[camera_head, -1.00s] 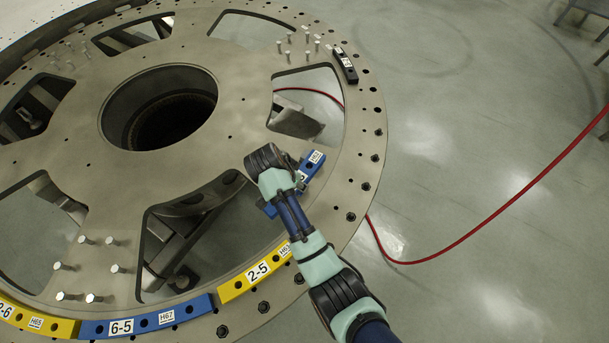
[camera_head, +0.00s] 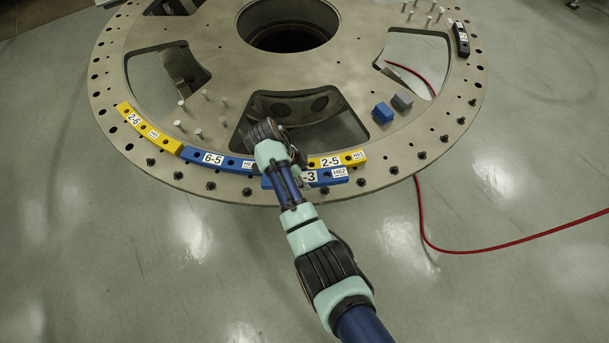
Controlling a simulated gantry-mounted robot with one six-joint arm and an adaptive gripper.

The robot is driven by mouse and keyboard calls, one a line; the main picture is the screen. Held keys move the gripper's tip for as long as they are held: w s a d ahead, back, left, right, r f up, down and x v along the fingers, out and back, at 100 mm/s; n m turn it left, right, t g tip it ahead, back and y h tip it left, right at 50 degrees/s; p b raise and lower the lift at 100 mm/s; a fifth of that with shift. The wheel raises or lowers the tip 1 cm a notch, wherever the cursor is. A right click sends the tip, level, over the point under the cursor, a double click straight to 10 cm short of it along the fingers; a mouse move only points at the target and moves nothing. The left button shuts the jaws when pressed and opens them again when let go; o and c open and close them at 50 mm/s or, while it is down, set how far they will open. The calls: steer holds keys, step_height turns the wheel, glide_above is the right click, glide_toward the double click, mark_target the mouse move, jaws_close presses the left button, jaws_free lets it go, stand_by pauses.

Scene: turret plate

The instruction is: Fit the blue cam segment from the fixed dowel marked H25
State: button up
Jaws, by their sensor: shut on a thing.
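The blue cam segment (camera_head: 325,180) is in my gripper (camera_head: 296,176), low at the front rim of the turret plate (camera_head: 215,190). Its visible labels end in "-3" and seem to read H62; I cannot make out an H25 mark. It appears just in front of the yellow 2-5 segment (camera_head: 355,158) and overlaps it in the picture. My wrist and arm hide the fingers and part of the blue segment. I cannot tell whether the segment touches the plate. The fixed dowel is not visible.
The blue 6-5 segment (camera_head: 195,156) and yellow 2-6 segment (camera_head: 150,132) lie along the rim to the left. A blue block (camera_head: 382,113) and grey block (camera_head: 402,101) stand on the plate at right. Upright pins (camera_head: 198,134) and a black segment (camera_head: 461,40) are also there.

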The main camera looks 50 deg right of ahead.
steer(key=shift+d+f, duration=0.15)
steer(key=shift+d, duration=0.05)
steer(key=shift+f+b, duration=3.85)
steer(key=shift+f, duration=0.6)
steer(key=o, duration=1.5)
steer(key=shift+o, duration=0.2)
steer(key=shift+a, duration=0.1)
steer(key=v, duration=0.7)
steer(key=shift+w+r, duration=0.1)
steer(key=shift+r, duration=0.2)
